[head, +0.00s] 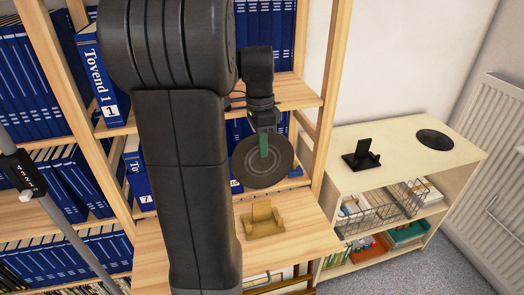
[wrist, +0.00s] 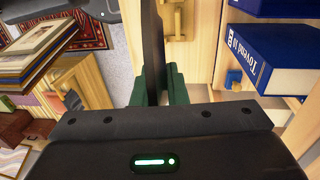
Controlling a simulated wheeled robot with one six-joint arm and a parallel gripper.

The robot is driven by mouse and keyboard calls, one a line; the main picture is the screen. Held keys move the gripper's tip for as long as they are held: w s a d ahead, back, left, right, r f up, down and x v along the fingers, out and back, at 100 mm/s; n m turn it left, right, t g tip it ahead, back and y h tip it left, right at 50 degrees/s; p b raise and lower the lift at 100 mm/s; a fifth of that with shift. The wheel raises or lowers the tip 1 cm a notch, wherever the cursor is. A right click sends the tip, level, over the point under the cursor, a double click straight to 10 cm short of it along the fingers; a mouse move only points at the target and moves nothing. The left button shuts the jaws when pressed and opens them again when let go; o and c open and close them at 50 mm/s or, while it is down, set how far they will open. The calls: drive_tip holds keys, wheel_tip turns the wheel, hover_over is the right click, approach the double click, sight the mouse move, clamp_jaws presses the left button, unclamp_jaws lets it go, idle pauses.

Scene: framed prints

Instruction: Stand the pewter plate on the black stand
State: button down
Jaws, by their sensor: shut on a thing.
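The pewter plate (head: 249,172), a dark grey disc with ringed relief, hangs upright in front of the shelving in the head view. My gripper (head: 264,143) is shut on its upper part, with a green finger over its face. In the wrist view my gripper (wrist: 158,88) shows green fingers on both sides of the plate (wrist: 153,45), which is seen edge-on. The black stand (head: 361,155) is on top of the pale low cabinet to the right, empty and apart from the plate.
A yellowish stand (head: 262,220) sits empty on the wooden ledge below the plate. A flat black disc (head: 435,139) lies on the cabinet top (head: 405,160), right of the black stand. Shelves of blue books (head: 40,85) fill the left. A radiator (head: 495,150) is at far right.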

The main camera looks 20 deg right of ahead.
drive_tip(key=shift+r, duration=0.1)
drive_tip(key=shift+r+p, duration=2)
drive_tip(key=shift+f, duration=0.15)
